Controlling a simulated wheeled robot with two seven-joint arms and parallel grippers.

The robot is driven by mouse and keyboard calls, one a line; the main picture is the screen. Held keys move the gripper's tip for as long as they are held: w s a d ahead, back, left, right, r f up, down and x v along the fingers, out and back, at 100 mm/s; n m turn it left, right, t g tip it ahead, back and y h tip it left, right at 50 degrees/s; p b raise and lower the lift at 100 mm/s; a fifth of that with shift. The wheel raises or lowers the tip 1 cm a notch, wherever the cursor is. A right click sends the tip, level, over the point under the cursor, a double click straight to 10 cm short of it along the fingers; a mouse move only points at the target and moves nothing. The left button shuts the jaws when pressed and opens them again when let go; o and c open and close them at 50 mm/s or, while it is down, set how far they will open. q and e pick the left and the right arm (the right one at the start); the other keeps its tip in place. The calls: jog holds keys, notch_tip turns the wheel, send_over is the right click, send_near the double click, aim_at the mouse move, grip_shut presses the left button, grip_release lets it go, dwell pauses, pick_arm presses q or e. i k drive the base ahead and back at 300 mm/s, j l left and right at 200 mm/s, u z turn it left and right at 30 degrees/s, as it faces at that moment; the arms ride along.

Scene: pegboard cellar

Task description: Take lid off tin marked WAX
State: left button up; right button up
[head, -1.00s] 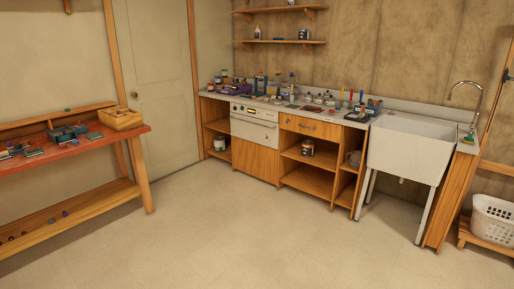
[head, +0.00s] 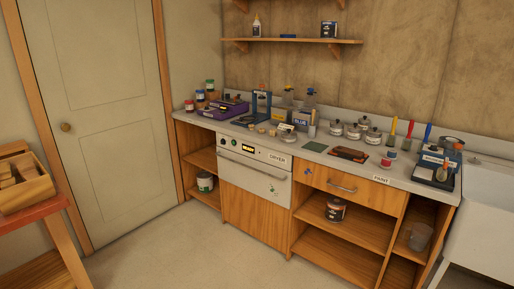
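No label reading WAX can be made out in the head view. Several small silver lidded tins (head: 354,131) stand together on the counter, right of the middle, with their lids on; any markings are too small to read. A dark tin (head: 335,211) with a label sits on the open shelf under the drawer. A white and green tin (head: 204,183) sits on the lower shelf at the left end. Neither of my grippers is in view.
The counter (head: 408,184) also holds a purple tray (head: 222,109), bottles, jars, brushes and a blue caddy (head: 432,170). A dryer (head: 255,165) is built in below. A sink (head: 485,210) stands right, a red-topped bench (head: 35,213) left. The floor before the counter is clear.

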aim_at(288, 134)
jog(key=i+z, duration=0.2)
jog(key=i, duration=0.2)
jog(key=i+j+z, duration=0.2)
jog(key=i, duration=0.2)
jog(key=i+j+z, duration=0.15)
jog(key=i, duration=0.3)
jog(key=i+j+z, duration=0.2)
jog(key=i, duration=0.15)
